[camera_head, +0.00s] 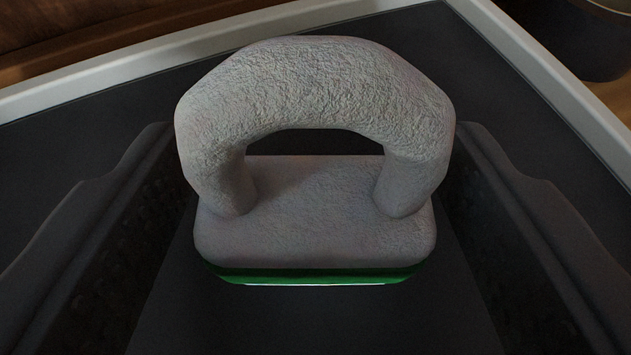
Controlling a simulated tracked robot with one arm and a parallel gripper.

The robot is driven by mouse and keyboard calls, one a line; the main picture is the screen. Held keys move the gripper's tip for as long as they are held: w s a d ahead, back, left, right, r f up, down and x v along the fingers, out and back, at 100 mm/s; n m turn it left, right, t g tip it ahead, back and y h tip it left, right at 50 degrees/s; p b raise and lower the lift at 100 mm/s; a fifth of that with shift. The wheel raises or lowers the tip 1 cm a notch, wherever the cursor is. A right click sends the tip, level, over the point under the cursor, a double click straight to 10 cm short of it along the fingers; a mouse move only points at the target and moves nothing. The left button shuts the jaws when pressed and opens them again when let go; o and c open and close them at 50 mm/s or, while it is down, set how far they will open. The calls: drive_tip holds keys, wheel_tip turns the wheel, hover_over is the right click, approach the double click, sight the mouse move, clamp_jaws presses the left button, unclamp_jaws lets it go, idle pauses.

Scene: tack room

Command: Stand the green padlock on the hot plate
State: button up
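The green padlock (315,225) is in the middle of the view, seen from above and close up. Its thick, rough grey shackle (315,85) points up toward the camera, and a strip of its green body (315,276) shows below the grey top. It appears upright. My gripper (315,190) is open, with one dark finger to the left and one to the right of the padlock. A narrow gap shows on each side. The padlock's underside is hidden. I cannot identify a hot plate for certain.
A dark flat surface (555,130) with a pale raised rim (160,53) lies below the padlock and fingers. I cannot tell whether it is a tray or the hot plate. A dark round container (580,40) stands beyond the rim at the top right. Brown wood shows at the top left.

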drive_tip(key=shift+r, duration=0.1)
drive_tip(key=shift+s+r, duration=0.15)
drive_tip(key=shift+s, duration=0.1)
drive_tip(key=p+v, duration=0.1)
drive_tip(key=v, duration=1)
drive_tip(key=shift+s, duration=0.25)
drive_tip(key=w+a+r+t+h, duration=0.1)
drive_tip(key=w+a+r, duration=0.1)
drive_tip(key=r, duration=1.2)
drive_tip(key=w+a+r+h, duration=0.2)
drive_tip(key=a+r, duration=0.1)
drive_tip(key=r, duration=1.1)
drive_tip(key=s+a+r+y, duration=0.1)
drive_tip(key=s+a+r, duration=0.4)
drive_tip(key=r, duration=0.4)
drive_tip(key=s+a+r+y, duration=0.1)
drive_tip(key=s+a+r, duration=0.4)
drive_tip(key=r, duration=0.4)
drive_tip(key=s+a+r+t+y, duration=0.1)
drive_tip(key=s+a+r, duration=0.4)
drive_tip(key=s+r, duration=0.2)
drive_tip(key=shift+a+r+n+y, duration=0.3)
drive_tip(key=shift+r+y, duration=0.1)
drive_tip(key=shift+r, duration=0.5)
